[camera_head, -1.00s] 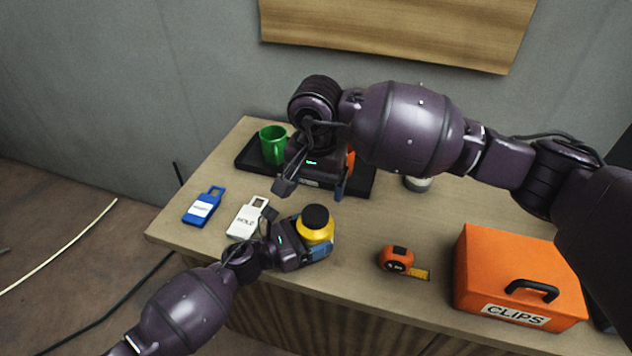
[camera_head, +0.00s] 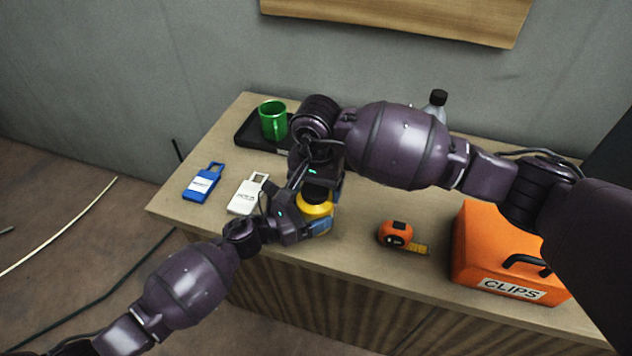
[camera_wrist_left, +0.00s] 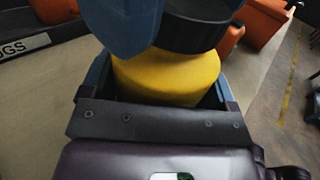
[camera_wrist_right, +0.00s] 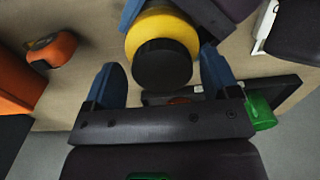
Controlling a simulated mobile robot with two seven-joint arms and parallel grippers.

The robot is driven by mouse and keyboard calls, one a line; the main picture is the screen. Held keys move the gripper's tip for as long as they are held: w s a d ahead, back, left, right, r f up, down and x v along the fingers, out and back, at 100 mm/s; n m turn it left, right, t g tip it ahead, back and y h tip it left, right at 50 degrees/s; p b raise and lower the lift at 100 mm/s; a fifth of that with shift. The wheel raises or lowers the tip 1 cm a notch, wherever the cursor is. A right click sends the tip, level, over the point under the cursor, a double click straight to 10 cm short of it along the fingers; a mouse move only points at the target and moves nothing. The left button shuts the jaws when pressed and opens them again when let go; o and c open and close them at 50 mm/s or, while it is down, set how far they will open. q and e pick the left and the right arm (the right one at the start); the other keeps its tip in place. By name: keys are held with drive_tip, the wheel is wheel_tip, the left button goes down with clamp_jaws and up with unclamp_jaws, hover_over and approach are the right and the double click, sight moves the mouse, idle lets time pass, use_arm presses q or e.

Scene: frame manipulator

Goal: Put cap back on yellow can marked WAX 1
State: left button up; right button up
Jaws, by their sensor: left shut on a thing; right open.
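The yellow can (camera_head: 316,211) stands near the table's front edge, with a black cap (camera_head: 314,194) on its top. My left gripper (camera_head: 310,222) is shut on the can's body, and the left wrist view shows the yellow body (camera_wrist_left: 170,78) between its jaws under the black cap (camera_wrist_left: 192,32). My right gripper (camera_wrist_right: 162,78) is open, with its blue fingers on either side of the black cap (camera_wrist_right: 162,64). No contact with the cap is clear. The can's lettering is hidden, and I cannot tell how firmly the cap sits.
A blue tag (camera_head: 203,183) and a white tag (camera_head: 247,194) lie to the left. A green mug (camera_head: 273,120) stands on a black tray (camera_head: 250,135) behind. An orange tape measure (camera_head: 396,234) and an orange CLIPS box (camera_head: 500,255) are to the right. A bottle (camera_head: 437,105) is partly hidden behind my right arm.

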drive_tip(key=c, duration=1)
use_arm(q)
drive_tip(key=shift+a, duration=0.1)
use_arm(e)
drive_tip(key=shift+o, duration=0.2)
